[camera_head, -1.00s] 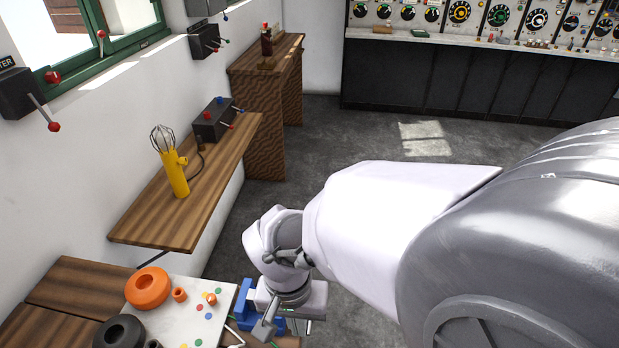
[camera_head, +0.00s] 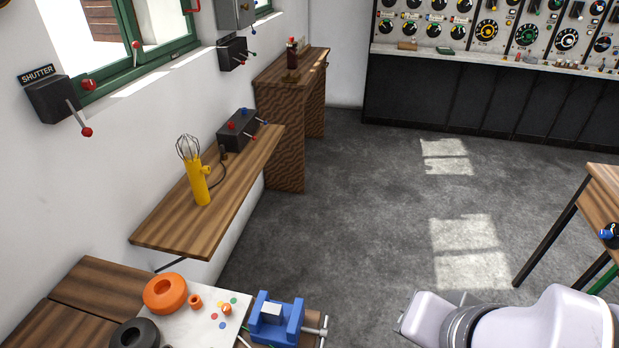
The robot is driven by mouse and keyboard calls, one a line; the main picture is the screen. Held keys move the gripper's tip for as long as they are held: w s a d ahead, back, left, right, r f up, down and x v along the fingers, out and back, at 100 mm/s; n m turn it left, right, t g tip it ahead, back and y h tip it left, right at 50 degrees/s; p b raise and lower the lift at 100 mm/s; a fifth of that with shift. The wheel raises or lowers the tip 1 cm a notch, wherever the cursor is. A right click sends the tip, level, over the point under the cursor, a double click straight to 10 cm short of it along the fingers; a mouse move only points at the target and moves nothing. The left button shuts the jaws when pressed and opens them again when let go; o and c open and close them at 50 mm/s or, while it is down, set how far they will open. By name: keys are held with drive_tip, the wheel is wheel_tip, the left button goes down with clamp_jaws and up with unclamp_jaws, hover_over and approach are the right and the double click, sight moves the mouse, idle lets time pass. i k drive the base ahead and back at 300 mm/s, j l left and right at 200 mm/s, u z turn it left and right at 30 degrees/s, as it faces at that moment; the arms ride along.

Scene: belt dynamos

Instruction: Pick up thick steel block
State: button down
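A blue vise (camera_head: 291,325) stands at the bottom centre, at the right end of the bench. A small pale, light-grey block (camera_head: 271,308) shows at its top, at the jaws; it may be the thick steel block, but I cannot tell its material or thickness. No other block that looks like thick steel shows on the visible part of the bench. My arm enters at the bottom right, to the right of the vise and clear of it. My gripper is beyond the lower edge of the picture, so its fingers are hidden.
A white board (camera_head: 208,325) with coloured dots lies left of the vise, with an orange ring (camera_head: 165,293) and a black ring (camera_head: 134,335) near it. A wooden shelf (camera_head: 165,228) holds a yellow caged lamp (camera_head: 198,183). A table (camera_head: 603,190) stands at right. The central floor is open.

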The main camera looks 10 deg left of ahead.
sight(272, 313)
drive_tip(key=i+l+u, duration=0.15)
drive_tip(key=u, duration=0.25)
drive_tip(key=i+l+u, duration=0.25)
drive_tip(key=u, duration=0.15)
drive_tip(key=i+l+u, duration=0.15)
drive_tip(key=l+u, duration=0.25)
drive_tip(key=j, duration=0.05)
